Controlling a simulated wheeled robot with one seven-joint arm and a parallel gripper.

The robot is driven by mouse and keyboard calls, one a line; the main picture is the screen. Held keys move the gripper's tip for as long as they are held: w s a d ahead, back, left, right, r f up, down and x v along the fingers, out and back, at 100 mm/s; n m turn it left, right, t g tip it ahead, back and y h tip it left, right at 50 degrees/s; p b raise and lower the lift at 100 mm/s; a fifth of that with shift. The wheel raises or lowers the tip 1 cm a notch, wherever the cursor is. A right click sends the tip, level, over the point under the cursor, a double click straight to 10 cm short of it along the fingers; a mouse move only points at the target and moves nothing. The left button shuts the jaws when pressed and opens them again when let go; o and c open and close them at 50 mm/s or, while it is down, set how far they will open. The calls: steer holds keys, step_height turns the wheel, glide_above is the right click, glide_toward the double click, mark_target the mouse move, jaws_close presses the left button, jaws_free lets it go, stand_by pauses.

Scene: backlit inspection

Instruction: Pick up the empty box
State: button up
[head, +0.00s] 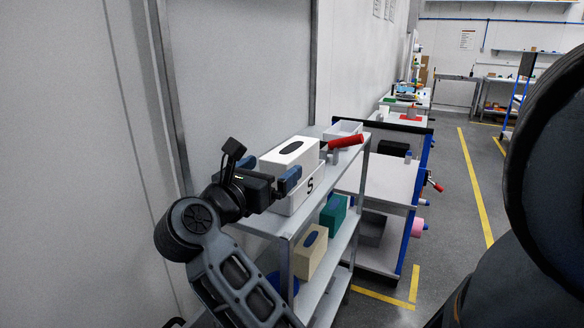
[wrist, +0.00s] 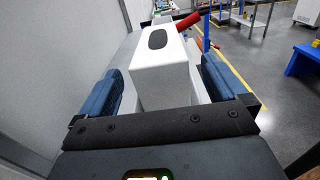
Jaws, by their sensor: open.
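A white box (head: 288,157) with a dark oval opening on top sits in a white bin (head: 306,192) marked "S" on the top shelf. The pictures do not show inside the box, so I cannot tell whether it is empty. My gripper (head: 268,171) is open at the near end of the box, its blue fingers apart. In the wrist view the white box (wrist: 160,72) stands upright between the fingers of my gripper (wrist: 158,82), with a gap on each side. Its lower part is partly hidden by the gripper body.
A beige box (head: 310,253) and a teal box (head: 333,214) stand on the shelf below. A red cylinder (head: 346,142) lies behind the white box, near another pale bin (head: 343,129). A grey wall panel (head: 240,70) rises close on the left. The floor at right is open.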

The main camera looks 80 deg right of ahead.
mark_target(304, 151)
steer(key=shift+p+x, duration=0.3)
steer(key=shift+x, duration=1.55)
steer(key=shift+c, duration=0.5)
steer(key=c, duration=0.9)
steer(key=shift+c, duration=0.2)
